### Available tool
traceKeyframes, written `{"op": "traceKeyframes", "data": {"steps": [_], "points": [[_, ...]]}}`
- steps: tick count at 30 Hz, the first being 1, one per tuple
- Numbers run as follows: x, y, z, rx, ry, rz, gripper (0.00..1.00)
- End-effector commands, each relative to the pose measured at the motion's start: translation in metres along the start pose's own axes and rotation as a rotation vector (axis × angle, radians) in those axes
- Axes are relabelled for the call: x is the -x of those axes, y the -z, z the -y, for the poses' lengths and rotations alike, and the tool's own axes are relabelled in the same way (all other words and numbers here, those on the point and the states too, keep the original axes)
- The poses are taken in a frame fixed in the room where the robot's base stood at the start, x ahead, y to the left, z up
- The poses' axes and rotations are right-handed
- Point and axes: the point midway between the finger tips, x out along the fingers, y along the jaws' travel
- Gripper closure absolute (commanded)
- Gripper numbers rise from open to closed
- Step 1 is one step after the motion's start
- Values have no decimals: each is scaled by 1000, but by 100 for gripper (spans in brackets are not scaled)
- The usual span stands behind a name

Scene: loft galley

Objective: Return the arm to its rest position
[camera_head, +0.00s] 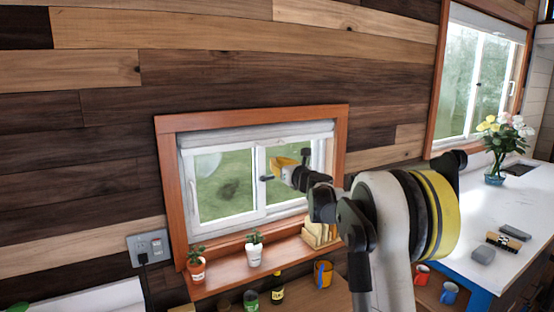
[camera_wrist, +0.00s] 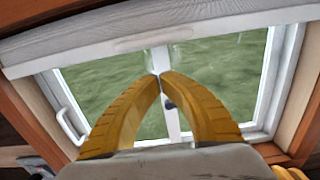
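My arm (camera_head: 392,230) rises from the lower right in the head view and is bent over toward the small window. My gripper (camera_head: 281,164) has yellow fingers and is raised in front of the window's right half. In the wrist view my gripper (camera_wrist: 160,78) points at the window, and its two curved fingers meet at the tips. Nothing shows between them. I cannot tell the exact gap between the fingertips and the window.
The wood-framed window (camera_head: 222,188) has a sill with a potted plant (camera_head: 254,250) and another in an orange pot (camera_head: 196,269). Bottles (camera_head: 277,290) and an orange mug (camera_head: 323,273) stand below. A flower vase (camera_head: 494,176) stands on the white counter (camera_head: 475,218) at right.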

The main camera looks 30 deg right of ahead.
Motion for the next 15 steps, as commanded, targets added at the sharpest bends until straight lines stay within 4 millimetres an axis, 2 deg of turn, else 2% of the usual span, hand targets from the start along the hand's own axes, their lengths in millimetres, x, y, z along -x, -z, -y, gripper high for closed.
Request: {"op": "traceKeyframes", "data": {"steps": [3, 9, 15], "points": [[32, -1, 1, 0, 2, 0, 100], [75, -1, 0, 0, 1, 0, 100], [97, 0, 0, 0, 1, 0, 100]]}}
